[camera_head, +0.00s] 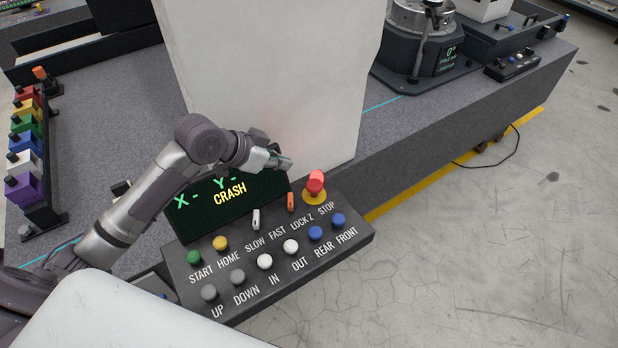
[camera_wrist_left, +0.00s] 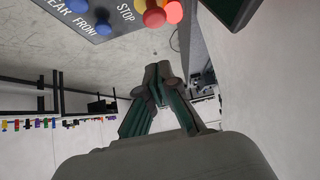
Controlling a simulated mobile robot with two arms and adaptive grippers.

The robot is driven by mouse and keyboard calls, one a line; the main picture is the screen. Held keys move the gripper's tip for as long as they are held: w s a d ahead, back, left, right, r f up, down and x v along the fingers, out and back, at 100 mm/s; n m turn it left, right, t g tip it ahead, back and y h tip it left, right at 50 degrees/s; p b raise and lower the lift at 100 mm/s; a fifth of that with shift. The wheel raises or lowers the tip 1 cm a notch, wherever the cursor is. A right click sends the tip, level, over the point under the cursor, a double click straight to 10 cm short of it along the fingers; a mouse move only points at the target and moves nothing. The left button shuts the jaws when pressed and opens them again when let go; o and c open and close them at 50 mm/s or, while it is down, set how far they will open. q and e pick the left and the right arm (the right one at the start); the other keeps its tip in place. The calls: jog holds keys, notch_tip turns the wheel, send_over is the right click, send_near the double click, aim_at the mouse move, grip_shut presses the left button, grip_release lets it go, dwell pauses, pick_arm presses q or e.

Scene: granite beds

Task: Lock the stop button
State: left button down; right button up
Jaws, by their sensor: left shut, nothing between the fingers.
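The red stop button (camera_head: 315,184) stands on a yellow base at the upper right corner of the dark control panel (camera_head: 330,248), above the label STOP. In the left wrist view the red button (camera_wrist_left: 154,14) shows at the top edge, partly cut off. My left gripper (camera_head: 286,162) is shut and empty, above the panel's back edge, to the upper left of the stop button and apart from it in the picture. Its fingers (camera_wrist_left: 158,72) meet in the left wrist view. The display (camera_head: 228,200) reads CRASH, with X- and Y- above it. My right gripper is not in view.
An orange LOCK Z switch (camera_head: 291,202) and a white switch (camera_head: 256,219) stand left of the stop button. Several coloured buttons line the panel's front. A large white column (camera_head: 270,80) rises close behind the gripper. A row of coloured blocks (camera_head: 25,160) stands far left.

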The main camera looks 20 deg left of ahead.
pick_arm(q)
jog(key=p, duration=0.3)
send_over(317, 182)
jog(key=s+a, duration=0.1)
jog(key=s, duration=0.1)
notch_tip(317, 182, down, 7)
jog(key=shift+a+f, duration=0.15)
jog(key=shift+f, duration=0.05)
notch_tip(317, 182, down, 3)
jog(key=shift+a+r, duration=0.1)
jog(key=shift+r, duration=0.05)
jog(key=shift+f, duration=0.65)
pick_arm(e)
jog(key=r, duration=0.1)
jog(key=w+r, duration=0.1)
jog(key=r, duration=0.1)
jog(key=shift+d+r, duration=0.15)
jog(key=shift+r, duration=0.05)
